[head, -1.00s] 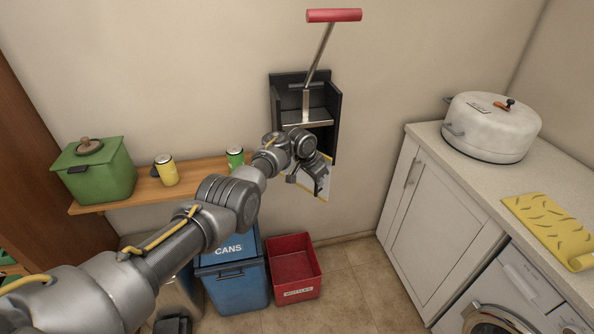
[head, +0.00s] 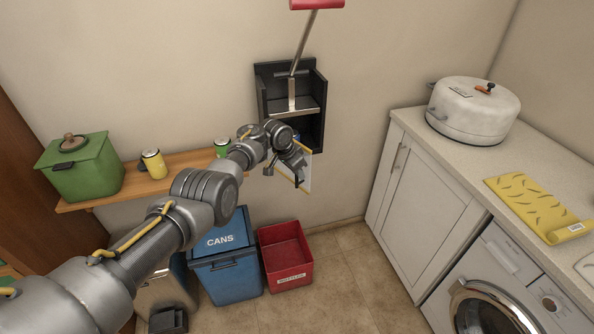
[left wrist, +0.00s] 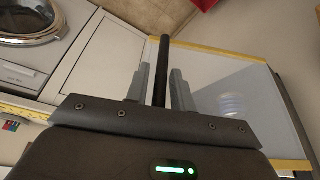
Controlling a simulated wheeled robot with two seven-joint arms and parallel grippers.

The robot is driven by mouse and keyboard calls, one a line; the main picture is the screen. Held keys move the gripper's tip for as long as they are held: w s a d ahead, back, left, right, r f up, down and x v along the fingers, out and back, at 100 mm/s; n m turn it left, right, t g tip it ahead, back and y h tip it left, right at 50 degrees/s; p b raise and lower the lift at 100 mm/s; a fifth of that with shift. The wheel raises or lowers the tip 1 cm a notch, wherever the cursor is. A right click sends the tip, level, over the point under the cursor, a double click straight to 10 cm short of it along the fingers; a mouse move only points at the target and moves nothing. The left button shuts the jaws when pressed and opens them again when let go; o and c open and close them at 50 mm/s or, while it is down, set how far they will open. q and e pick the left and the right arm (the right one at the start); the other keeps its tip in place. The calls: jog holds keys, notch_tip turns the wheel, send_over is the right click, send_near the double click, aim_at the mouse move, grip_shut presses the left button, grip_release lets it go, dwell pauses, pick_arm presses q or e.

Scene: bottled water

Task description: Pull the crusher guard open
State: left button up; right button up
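The crusher (head: 262,95) is a black open-fronted box on the wall, with a metal lever and a red handle (head: 316,3). Its guard (head: 307,172) is a clear panel with yellow edges, standing out at the box's lower front; it also shows in the left wrist view (left wrist: 215,70). My left gripper (head: 299,180) is at the guard. In the left wrist view its grey fingers (left wrist: 160,78) are on both sides of the guard's black bar handle (left wrist: 162,60) and look closed on it. A blue-and-clear round thing (left wrist: 232,104) shows through the panel. My right gripper is out of view.
A shelf (head: 190,183) with a green canister (head: 80,170) and cans is left of the crusher. A blue CANS bin (head: 228,275) and a red bin (head: 285,255) stand below. The counter (head: 450,155) at right holds a white pot (head: 472,110). Floor is free beside the red bin.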

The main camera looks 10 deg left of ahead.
pick_arm(q)
jog(key=shift+o, duration=0.7)
jog(key=shift+r, duration=0.1)
jog(key=shift+r, duration=0.15)
jog(key=p+v, duration=0.3)
jog(key=v, duration=0.7)
jog(key=shift+r, duration=0.15)
jog(key=shift+s+a, duration=0.1)
jog(key=shift+s, duration=0.05)
